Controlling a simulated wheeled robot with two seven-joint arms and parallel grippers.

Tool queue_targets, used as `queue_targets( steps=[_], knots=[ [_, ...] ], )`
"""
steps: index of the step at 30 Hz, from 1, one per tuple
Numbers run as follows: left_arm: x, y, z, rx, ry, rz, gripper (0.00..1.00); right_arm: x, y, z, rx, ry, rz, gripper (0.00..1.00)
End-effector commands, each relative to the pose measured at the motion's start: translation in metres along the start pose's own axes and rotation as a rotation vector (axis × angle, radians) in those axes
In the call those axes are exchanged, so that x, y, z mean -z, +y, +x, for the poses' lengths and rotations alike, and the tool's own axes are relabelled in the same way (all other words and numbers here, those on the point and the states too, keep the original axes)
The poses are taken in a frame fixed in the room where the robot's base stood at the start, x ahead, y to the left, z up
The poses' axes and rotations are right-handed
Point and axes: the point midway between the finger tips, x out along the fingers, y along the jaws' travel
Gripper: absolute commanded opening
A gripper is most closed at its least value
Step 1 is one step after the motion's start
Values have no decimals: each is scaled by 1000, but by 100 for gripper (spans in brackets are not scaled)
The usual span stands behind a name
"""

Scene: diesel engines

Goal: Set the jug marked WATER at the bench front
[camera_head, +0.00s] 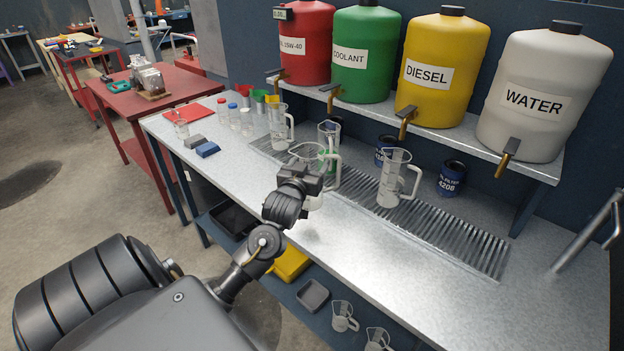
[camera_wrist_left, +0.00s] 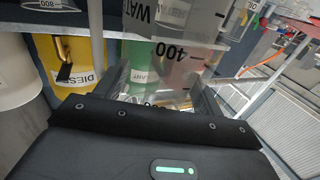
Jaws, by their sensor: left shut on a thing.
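My left gripper (camera_head: 314,178) is shut on a clear measuring jug (camera_head: 309,153) over the front part of the bench (camera_head: 370,240). In the left wrist view this jug (camera_wrist_left: 172,30) shows the letters WAT and a 400 mark. The gripper hides much of it in the head view. I cannot tell whether its base touches the bench top. Another clear jug (camera_head: 395,178) stands on the ribbed drain grate (camera_head: 430,222), right of the gripper. More clear jugs stand further back, at the left (camera_head: 278,126) and behind the held one (camera_head: 328,132). My right gripper is not in view.
Oil, coolant (camera_head: 363,55), diesel (camera_head: 440,65) and WATER (camera_head: 543,95) drums with taps stand on a raised shelf. Blue filter cans (camera_head: 452,180) sit below. A blue block (camera_head: 207,149) lies left. The front right of the bench top is clear. Jugs (camera_head: 343,316) stand beneath.

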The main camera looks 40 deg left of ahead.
Motion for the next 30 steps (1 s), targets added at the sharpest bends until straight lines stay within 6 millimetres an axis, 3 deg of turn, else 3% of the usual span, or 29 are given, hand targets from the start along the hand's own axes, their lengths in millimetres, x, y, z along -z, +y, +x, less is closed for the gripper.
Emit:
queue_targets(
  steps=[3, 9, 16, 24, 30],
  knots=[
    [-24, -4, 17, 1, -6, 0, 32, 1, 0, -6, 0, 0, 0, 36],
    [-46, -8, 34, -2, -3, -1, 32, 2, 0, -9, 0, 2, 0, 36],
    [-52, -10, 38, -2, -2, -1, 32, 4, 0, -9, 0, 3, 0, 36],
    [-83, -11, 41, -1, -4, -1, 32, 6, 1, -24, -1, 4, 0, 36],
    [-86, -10, 41, -2, -2, -1, 32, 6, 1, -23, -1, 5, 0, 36]
  ],
)
